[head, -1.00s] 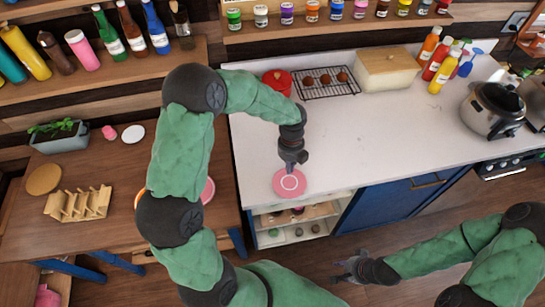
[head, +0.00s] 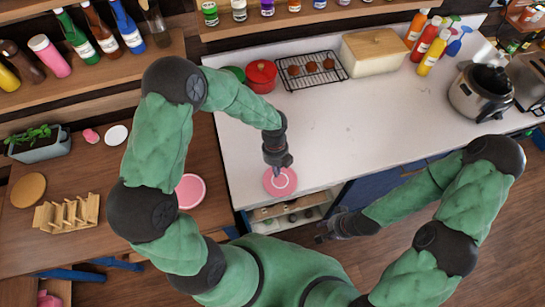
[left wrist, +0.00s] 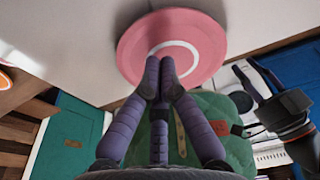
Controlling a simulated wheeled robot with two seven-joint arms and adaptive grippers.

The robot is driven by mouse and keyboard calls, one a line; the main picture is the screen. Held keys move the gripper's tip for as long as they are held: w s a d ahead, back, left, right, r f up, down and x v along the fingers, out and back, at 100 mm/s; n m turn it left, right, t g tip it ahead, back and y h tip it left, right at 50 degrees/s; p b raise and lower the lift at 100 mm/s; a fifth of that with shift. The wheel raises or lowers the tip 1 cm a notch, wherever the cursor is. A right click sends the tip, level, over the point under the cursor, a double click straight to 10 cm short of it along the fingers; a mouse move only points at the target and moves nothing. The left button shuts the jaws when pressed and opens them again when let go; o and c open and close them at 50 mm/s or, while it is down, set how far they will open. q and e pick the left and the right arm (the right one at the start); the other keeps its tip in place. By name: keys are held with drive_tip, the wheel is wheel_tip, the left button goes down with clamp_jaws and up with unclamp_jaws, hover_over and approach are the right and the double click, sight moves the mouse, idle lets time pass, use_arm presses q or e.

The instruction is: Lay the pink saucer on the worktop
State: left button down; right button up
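The pink saucer (head: 281,182), a round disc with a white ring, is at the front edge of the white worktop (head: 350,130). My left gripper (head: 279,169) points down at the saucer's far part, its fingers close together on it. In the left wrist view the saucer (left wrist: 205,40) lies behind the nearly meeting fingertips (left wrist: 160,66) and overlaps the worktop's edge. The frames do not clearly show whether the saucer touches the worktop or is just above it. My right gripper (head: 328,228) is away from the saucer, in front of the cabinet; its fingers are too small to read.
A red pot (head: 261,77), a wire rack (head: 311,70) and a bread box (head: 373,52) stand at the worktop's back. Bottles and a cooker (head: 483,92) are at the right. Another pink plate (head: 190,192) lies on the wooden table. The worktop's middle is clear.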

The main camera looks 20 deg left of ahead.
sight(279, 183)
use_arm(q)
drive_tip(key=shift+s+d, duration=0.4)
drive_tip(key=shift+s, duration=0.2)
drive_tip(key=shift+s+d, duration=0.4)
drive_tip(key=shift+s, duration=0.2)
drive_tip(key=shift+s+d+f, duration=0.1)
drive_tip(key=shift+s+f, duration=0.05)
drive_tip(key=shift+f, duration=0.65)
drive_tip(key=w+a, duration=0.2)
drive_tip(key=w, duration=0.1)
drive_tip(key=w+a, duration=0.2)
drive_tip(key=w, duration=0.1)
drive_tip(key=w+a, duration=0.3)
drive_tip(key=w, duration=0.1)
drive_tip(key=shift+f+p, duration=0.15)
drive_tip(key=shift+p, duration=0.15)
